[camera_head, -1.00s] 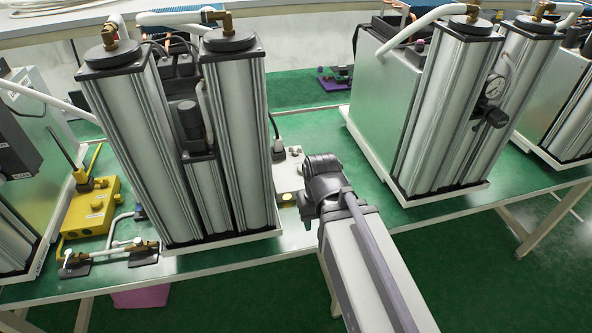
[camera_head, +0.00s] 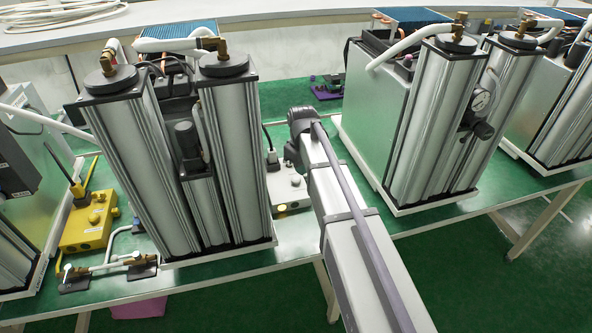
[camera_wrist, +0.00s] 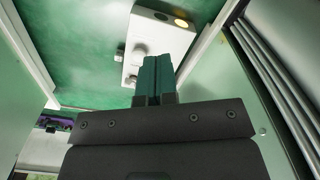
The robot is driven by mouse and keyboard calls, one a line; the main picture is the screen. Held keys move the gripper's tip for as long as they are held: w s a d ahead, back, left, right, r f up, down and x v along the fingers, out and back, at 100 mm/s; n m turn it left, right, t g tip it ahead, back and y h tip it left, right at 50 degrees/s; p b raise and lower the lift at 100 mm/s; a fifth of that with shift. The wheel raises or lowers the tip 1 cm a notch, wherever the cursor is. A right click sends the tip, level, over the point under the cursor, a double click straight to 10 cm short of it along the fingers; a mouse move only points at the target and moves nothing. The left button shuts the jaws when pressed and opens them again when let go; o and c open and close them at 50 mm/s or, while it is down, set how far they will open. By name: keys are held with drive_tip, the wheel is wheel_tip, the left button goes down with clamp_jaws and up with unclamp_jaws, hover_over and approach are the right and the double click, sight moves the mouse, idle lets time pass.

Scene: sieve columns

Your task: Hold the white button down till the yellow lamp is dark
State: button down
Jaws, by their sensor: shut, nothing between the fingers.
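A white control box (camera_head: 284,190) stands on the green bench beside the left twin-column unit, partly hidden by my arm. In the wrist view the box (camera_wrist: 164,46) has a raised white button (camera_wrist: 139,50). The yellow lamp (camera_wrist: 181,22) is on its end face next to a dark round spot; it looks pale yellow. It also shows in the head view (camera_head: 281,208). My gripper (camera_wrist: 155,62) is shut and empty, its green fingers in front of the box, just right of the button in the picture. I cannot tell whether they touch the box. My arm hides the fingers in the head view.
Silver twin-column units (camera_head: 235,150) and (camera_head: 435,125) stand left and right of my arm, leaving a narrow gap. A yellow box (camera_head: 88,222) with a knob is at the left. A purple item (camera_head: 325,92) lies at the back of the bench.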

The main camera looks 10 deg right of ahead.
sight(296, 179)
drive_tip(key=w+d+n, duration=0.1)
drive_tip(key=w+n, duration=1)
drive_tip(key=n, duration=0.1)
drive_tip(key=shift+w+r, duration=0.15)
drive_tip(key=shift+r, duration=0.2)
drive_tip(key=shift+d, duration=0.1)
wheel_tip(296, 179, down, 14)
drive_tip(key=b, duration=1.4)
drive_tip(key=shift+f, duration=0.15)
